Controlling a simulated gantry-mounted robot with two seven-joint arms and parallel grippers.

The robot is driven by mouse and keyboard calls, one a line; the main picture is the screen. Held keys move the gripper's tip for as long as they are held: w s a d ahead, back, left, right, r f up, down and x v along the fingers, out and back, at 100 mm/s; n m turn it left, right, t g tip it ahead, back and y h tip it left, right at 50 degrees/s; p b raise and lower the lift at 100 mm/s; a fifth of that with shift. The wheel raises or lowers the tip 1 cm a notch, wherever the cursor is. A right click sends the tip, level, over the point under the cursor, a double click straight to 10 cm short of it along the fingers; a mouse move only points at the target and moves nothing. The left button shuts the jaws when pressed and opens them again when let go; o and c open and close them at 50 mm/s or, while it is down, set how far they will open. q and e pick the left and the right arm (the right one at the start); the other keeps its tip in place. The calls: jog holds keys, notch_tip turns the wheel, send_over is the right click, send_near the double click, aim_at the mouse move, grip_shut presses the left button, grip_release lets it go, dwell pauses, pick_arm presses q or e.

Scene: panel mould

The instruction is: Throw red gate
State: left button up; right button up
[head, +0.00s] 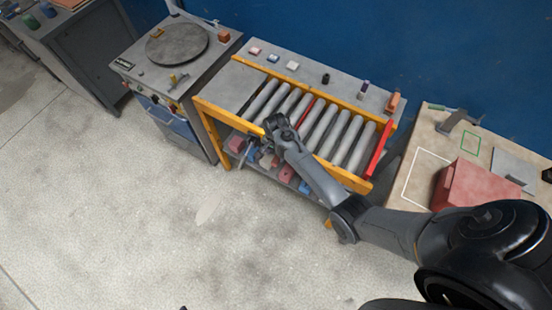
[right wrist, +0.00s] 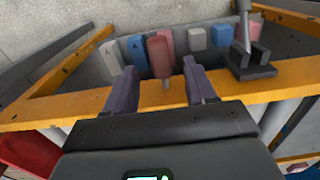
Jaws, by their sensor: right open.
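A roller conveyor (head: 318,130) with a yellow frame stands in the middle of the head view. A thin red strip (head: 306,111) lies between its rollers, and a red bar (head: 379,148) crosses its right end. My right gripper (head: 264,153) is over the conveyor's front rail. In the right wrist view its open fingers (right wrist: 160,72) point past the yellow rail (right wrist: 75,107). A red knob (right wrist: 158,52) on a pale stem shows between the fingertips, with a visible gap on each side. I cannot tell whether it belongs to a gate. My left gripper is out of view.
A black bracket with a grey lever (right wrist: 249,60) is on the rail right of my fingers. Red and blue blocks (right wrist: 197,39) lie on the shelf below. A bench (head: 418,155) with a red box (head: 475,185) stands right. The front floor is clear.

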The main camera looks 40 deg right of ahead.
aim_at(276, 159)
jog(key=shift+f+b, duration=0.4)
jog(key=shift+f, duration=1.95)
grip_shut()
